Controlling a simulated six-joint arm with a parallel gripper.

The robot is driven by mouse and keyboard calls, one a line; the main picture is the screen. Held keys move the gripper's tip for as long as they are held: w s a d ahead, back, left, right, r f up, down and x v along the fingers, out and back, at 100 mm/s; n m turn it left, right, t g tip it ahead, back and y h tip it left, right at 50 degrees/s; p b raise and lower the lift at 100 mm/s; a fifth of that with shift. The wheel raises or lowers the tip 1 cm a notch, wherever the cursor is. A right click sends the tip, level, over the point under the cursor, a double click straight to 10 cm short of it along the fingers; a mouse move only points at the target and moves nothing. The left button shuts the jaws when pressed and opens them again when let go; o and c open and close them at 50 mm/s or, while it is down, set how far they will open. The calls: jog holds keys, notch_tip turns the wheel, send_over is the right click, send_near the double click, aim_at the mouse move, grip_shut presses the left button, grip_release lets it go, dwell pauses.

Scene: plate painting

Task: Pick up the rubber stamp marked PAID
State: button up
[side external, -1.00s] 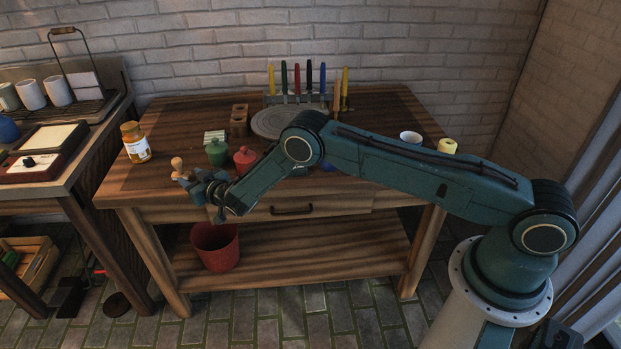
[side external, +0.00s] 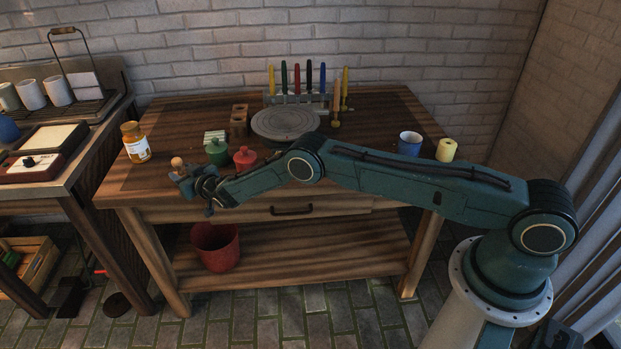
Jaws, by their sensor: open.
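A stamp with a rounded wooden knob (side external: 177,161) stands near the front left of the wooden table. Only the knob shows above my gripper; its lower part is hidden, and no PAID marking can be read. My gripper (side external: 178,174) is open and sits low at the stamp, just below the knob. I cannot tell whether the fingers are around the handle or only in front of it, or whether they touch it.
A green pot (side external: 217,153) and a red pot (side external: 245,158) stand close to the right of my gripper. A yellow-orange jar (side external: 136,143) stands to its left. Behind are a grey turntable (side external: 286,122) and a rack of colored tools (side external: 309,78).

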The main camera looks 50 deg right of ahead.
dwell(0.5)
grip_shut()
jog(key=shift+r, duration=0.1)
notch_tip(320, 180, up, 10)
dwell(0.9)
dwell(0.4)
